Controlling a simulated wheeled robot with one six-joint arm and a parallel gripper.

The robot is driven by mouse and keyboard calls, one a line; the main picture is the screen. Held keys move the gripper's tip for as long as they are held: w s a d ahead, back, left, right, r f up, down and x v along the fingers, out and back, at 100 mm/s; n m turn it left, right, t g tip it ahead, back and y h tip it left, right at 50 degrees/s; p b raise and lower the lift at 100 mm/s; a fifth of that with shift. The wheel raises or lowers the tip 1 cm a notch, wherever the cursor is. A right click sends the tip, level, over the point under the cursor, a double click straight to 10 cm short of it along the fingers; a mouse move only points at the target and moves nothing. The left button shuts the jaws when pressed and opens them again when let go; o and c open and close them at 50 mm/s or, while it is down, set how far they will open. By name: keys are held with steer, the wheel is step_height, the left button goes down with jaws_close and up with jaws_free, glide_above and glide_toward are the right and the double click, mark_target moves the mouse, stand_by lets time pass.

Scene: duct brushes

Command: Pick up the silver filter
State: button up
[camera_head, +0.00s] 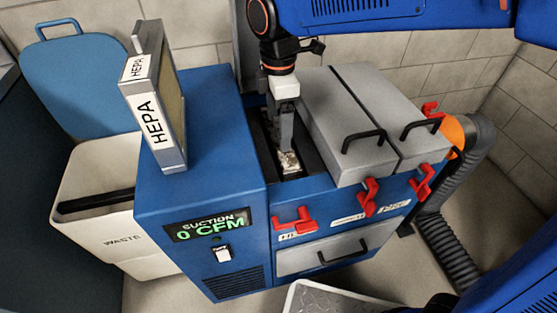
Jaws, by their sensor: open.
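My gripper (287,150) points down into the dark open slot (262,140) of the blue machine, left of the grey lids. Its jaws are open. A small pale, silvery piece (289,163) shows at the fingertips, low in the slot; I cannot tell whether it is part of a filter or touches the fingers. A silver-framed filter labelled HEPA (152,120) stands upright on top of the blue cabinet, apart from my gripper.
Two grey lids (343,115) with black handles lie to the right of the slot. Red latches (293,220) line the front edge above a grey drawer (325,258). A white waste bin (95,215) stands left. A ribbed grey hose (440,240) runs down at right.

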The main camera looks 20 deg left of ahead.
steer(key=shift+c, duration=0.5)
steer(key=c, duration=1.8)
steer(key=shift+r, duration=0.15)
step_height(320, 180, up, 28)
steer(key=shift+f, duration=0.15)
